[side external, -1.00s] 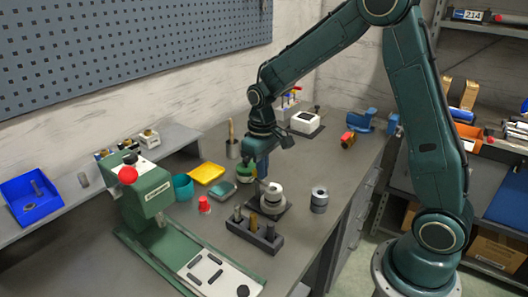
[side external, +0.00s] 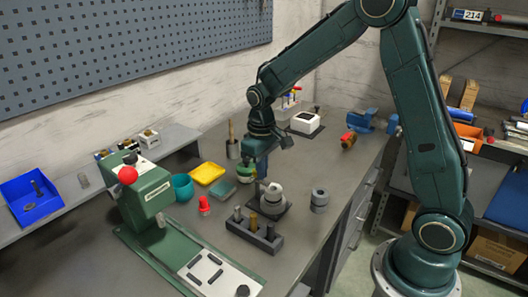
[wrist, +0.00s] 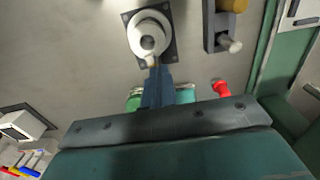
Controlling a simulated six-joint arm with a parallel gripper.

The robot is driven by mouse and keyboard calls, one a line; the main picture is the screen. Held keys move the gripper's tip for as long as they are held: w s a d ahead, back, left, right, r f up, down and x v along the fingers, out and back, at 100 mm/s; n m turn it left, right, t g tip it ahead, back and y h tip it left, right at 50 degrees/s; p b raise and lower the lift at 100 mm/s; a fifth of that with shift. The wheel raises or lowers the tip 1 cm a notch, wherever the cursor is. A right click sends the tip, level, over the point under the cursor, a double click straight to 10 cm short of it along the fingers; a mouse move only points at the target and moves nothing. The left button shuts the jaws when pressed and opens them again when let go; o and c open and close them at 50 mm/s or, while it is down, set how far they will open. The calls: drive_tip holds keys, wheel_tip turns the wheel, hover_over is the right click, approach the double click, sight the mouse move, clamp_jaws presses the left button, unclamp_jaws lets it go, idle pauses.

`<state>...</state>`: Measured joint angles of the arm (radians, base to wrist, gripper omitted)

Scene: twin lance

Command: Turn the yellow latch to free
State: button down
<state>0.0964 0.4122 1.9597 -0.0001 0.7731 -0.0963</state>
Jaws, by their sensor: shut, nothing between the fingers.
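A round grey-white fixture (side external: 273,201) stands on a dark square base on the bench. It also shows from above in the wrist view (wrist: 149,37). A small tan-yellow piece (wrist: 151,61), which looks like the latch, sticks out from the fixture's edge on my side. My gripper (wrist: 157,70) is shut and empty, with its tips right beside this piece; I cannot tell whether they touch. In the side view my gripper (side external: 262,175) points down just behind and left of the fixture, where the latch is too small to make out clearly.
A dark block with several pegs (side external: 254,232) stands in front of the fixture. A grey cylinder (side external: 320,200) is to its right. A green press (side external: 147,190) stands further left.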

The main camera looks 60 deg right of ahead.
sight(265, 183)
drive_tip(key=shift+d, duration=0.65)
drive_tip(key=shift+w+d, duration=0.15)
drive_tip(key=shift+d, duration=0.25)
idle(0.9)
drive_tip(key=shift+s+d, duration=0.1)
drive_tip(key=shift+s, duration=0.35)
drive_tip(key=shift+r, duration=0.15)
drive_tip(key=shift+r, duration=2.9)
drive_tip(key=shift+w+a+r, duration=0.1)
drive_tip(key=shift+a+r, duration=0.35)
drive_tip(key=shift+a, duration=0.4)
